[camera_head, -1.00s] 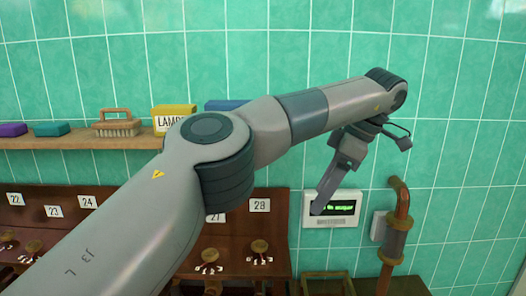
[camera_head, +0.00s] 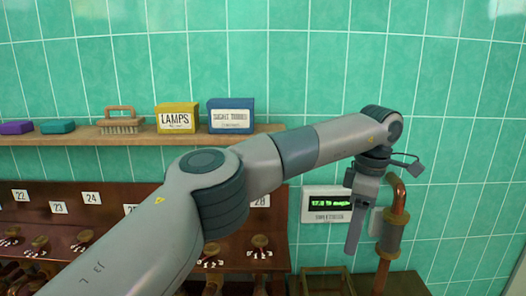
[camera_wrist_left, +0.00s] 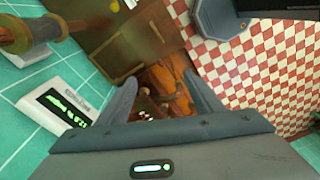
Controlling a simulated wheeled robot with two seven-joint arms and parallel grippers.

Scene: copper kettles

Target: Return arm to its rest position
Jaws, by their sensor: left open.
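My left arm crosses the head view from the lower left to the right. My left gripper (camera_head: 352,246) hangs down at its end, seen nearly edge-on, in front of the wall beside the digital display (camera_head: 329,205). In the left wrist view my left gripper (camera_wrist_left: 162,86) has its two fingers spread wide with nothing held between them. Below and beyond the fingers are brown wooden surfaces and some small dark items that are too small to make out. My right gripper is in neither view.
A copper pipe (camera_head: 398,215) rises just right of the gripper. A wooden shelf (camera_head: 75,139) carries a yellow LAMPS box (camera_head: 177,117), a blue box (camera_head: 231,115) and a brush (camera_head: 118,121). A numbered rack (camera_head: 110,215) stands below. The left wrist view shows red-and-white checked floor (camera_wrist_left: 240,75).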

